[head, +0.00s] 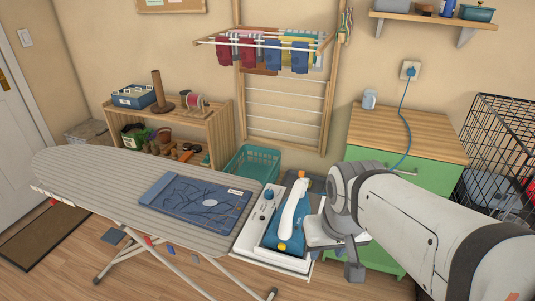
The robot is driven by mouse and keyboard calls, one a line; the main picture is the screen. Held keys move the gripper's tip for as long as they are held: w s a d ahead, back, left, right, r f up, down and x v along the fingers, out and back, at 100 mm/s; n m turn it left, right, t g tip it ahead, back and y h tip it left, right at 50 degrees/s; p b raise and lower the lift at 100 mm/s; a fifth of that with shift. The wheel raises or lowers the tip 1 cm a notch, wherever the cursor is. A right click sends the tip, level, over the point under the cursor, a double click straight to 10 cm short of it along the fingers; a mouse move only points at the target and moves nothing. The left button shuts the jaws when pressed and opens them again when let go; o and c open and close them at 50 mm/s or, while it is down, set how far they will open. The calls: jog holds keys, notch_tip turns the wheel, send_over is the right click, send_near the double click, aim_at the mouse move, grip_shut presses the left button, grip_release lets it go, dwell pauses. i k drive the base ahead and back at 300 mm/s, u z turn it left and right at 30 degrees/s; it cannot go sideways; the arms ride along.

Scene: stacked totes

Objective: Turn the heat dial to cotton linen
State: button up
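A blue iron (287,240) with a white handle stands on a white tray-like rest (262,257) at the right end of the ironing board. A small yellow round part (282,247) shows near the iron's front end, and a dark blue knob (269,194) shows on the white rest's far end. I cannot tell which is the heat dial, and no markings are readable. My gripper (345,256) points down just right of the iron, apart from its handle as far as I can see. My wrist hides part of it, so its opening is unclear.
A grey ironing board (110,176) carries a folded blue cloth (195,203). A green cabinet (425,178) with a wooden top and a black wire cage (505,135) stand at right. A teal basket (252,166) is behind the board.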

aim_at(269, 193)
jog(key=z, duration=1.3)
jog(key=k, duration=0.6)
jog(key=u, duration=1.2)
jog(key=i, duration=1)
